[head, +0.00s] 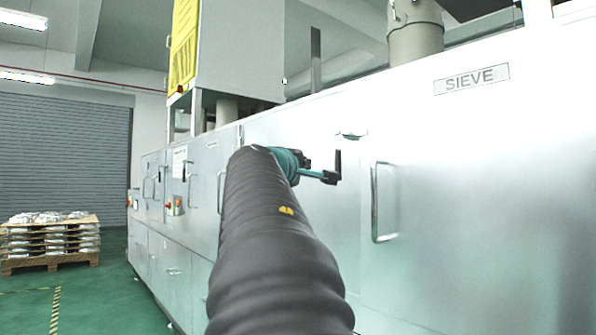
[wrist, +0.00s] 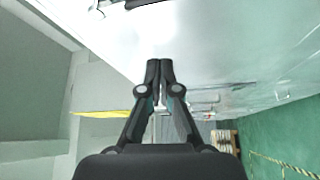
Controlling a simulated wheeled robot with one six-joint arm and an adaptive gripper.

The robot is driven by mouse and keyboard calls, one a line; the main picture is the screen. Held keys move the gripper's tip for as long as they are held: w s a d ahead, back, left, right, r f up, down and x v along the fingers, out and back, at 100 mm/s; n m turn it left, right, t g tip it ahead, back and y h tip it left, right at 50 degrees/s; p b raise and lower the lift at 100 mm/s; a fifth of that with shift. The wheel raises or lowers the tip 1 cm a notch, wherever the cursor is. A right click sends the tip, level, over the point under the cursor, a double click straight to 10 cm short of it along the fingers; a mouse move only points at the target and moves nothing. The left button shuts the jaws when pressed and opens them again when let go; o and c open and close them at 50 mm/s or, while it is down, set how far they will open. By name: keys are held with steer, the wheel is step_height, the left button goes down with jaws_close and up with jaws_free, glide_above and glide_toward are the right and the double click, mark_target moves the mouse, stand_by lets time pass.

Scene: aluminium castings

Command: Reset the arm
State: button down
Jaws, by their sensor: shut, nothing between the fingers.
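My arm, in a black ribbed sleeve, reaches forward and up across the middle of the head view. My gripper (head: 332,177) is at its far end, in front of the metal front of the sieve machine (head: 480,200). In the wrist view my gripper (wrist: 159,66) is shut, its two dark fingers together with nothing between them. The machine's pale metal surface lies beyond the fingertips. I cannot tell how wide the gap between the fingertips and the machine is.
More handled doors run along the machine to the left. A loaded pallet (head: 50,262) stands at the far left by a roller shutter (head: 62,150).

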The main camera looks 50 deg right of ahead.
steer(key=shift+v, duration=0.75)
steer(key=w+a+f+m+y, duration=0.1)
steer(key=a+f+y, duration=0.2)
steer(key=f, duration=0.7)
steer(key=a+f+m+y, duration=0.2)
steer(key=a+f+y, duration=0.1)
steer(key=f, duration=0.6)
steer(key=w+a+f+m+y, duration=0.1)
steer(key=a+f+y, duration=0.25)
steer(key=f, duration=0.65)
steer(key=s+a+f+n+y, duration=0.1)
steer(key=s+a+f+y, duration=0.2)
steer(key=a+f, duration=0.3)
steer(key=s+a+f+y+p, duration=0.1)
steer(key=s+a+f, duration=0.3)
steer(key=a, duration=1.1)
steer(key=s+a+f+n+y, duration=0.1)
steer(key=s+a+f+y, duration=0.2)
steer(key=a+f, duration=0.6)
steer(key=shift+s+a+f+n+y+p, duration=0.2)
steer(key=shift+s+a+n+y+p, duration=0.15)
steer(key=shift+a+y, duration=0.45)
steer(key=shift+d, duration=0.1)
